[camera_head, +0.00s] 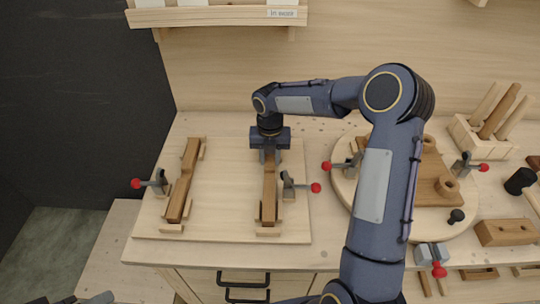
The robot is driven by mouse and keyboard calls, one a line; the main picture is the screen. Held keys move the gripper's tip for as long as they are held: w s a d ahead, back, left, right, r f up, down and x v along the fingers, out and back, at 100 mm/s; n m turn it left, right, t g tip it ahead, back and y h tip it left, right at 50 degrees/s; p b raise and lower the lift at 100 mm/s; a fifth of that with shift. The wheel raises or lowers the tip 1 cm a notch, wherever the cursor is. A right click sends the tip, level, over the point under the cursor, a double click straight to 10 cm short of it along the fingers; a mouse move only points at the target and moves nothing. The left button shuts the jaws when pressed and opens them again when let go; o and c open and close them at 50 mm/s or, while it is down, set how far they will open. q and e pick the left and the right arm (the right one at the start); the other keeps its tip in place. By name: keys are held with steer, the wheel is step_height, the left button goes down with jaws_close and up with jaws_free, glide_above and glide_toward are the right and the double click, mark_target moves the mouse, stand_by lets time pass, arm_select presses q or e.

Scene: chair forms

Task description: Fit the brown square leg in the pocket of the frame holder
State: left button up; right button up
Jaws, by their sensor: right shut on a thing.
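My right gripper (269,158) points down and is shut on the far end of a brown square leg (269,195). This leg lies lengthwise at the right side of the pale frame holder (225,222), between small wooden blocks; its near end is by the front block (268,232). I cannot tell whether it is fully seated. Another brown leg (184,183) lies slightly slanted between blocks at the holder's left side. Grey and dark parts at the bottom left edge look like my left gripper, mostly cut off.
Red-tipped toggle clamps stand beside the left leg (152,183) and the right leg (299,186). A round board (345,190) with a brown seat piece (432,180) lies to the right, partly behind my right arm. A peg rack (482,135) stands at the back right.

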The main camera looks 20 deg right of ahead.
steer(key=shift+f, duration=0.35)
stand_by(0.5)
steer(key=o, duration=1.2)
steer(key=shift+c, duration=0.2)
steer(key=shift+r, duration=0.15)
